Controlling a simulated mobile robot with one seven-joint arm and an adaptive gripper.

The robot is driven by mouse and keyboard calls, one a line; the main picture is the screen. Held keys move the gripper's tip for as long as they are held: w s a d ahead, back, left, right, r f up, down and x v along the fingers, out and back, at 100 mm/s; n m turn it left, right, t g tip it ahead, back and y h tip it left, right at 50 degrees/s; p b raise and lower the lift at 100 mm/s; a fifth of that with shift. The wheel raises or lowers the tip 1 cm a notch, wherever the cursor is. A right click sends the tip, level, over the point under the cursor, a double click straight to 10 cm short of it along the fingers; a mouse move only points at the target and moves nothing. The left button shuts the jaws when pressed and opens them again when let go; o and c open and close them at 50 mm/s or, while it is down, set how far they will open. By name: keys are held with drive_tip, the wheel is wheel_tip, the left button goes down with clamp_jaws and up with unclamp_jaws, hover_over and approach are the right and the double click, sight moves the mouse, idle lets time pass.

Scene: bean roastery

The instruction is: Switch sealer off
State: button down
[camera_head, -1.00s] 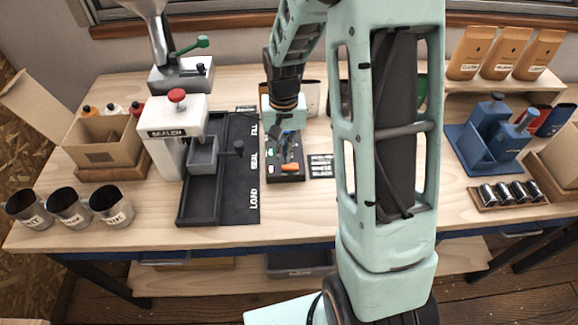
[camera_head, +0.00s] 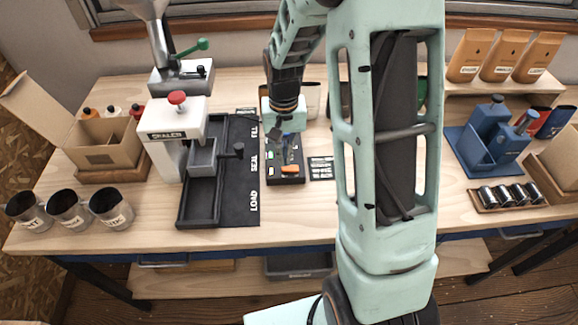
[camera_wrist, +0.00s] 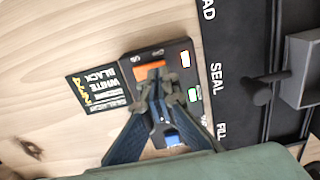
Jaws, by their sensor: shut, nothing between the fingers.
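The white sealer (camera_head: 178,133), labelled SEALER, stands left of centre with a red knob (camera_head: 177,97) on top. To its right lies a dark switch box (camera_head: 285,178).
A label card (camera_head: 321,168) lies right of the box. A black mat (camera_head: 240,195) marked LOAD, SEAL, FILL lies left of it. Tins (camera_head: 68,208) stand at the front left. Blue containers (camera_head: 490,135) stand at the right. Bare table shows in front of the box.

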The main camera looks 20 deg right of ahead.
drive_tip(key=shift+f+b, duration=0.9)
drive_tip(key=shift+f, duration=0.25)
idle(0.6)
drive_tip(key=shift+r+p, duration=2.5)
drive_tip(key=shift+r, duration=1.1)
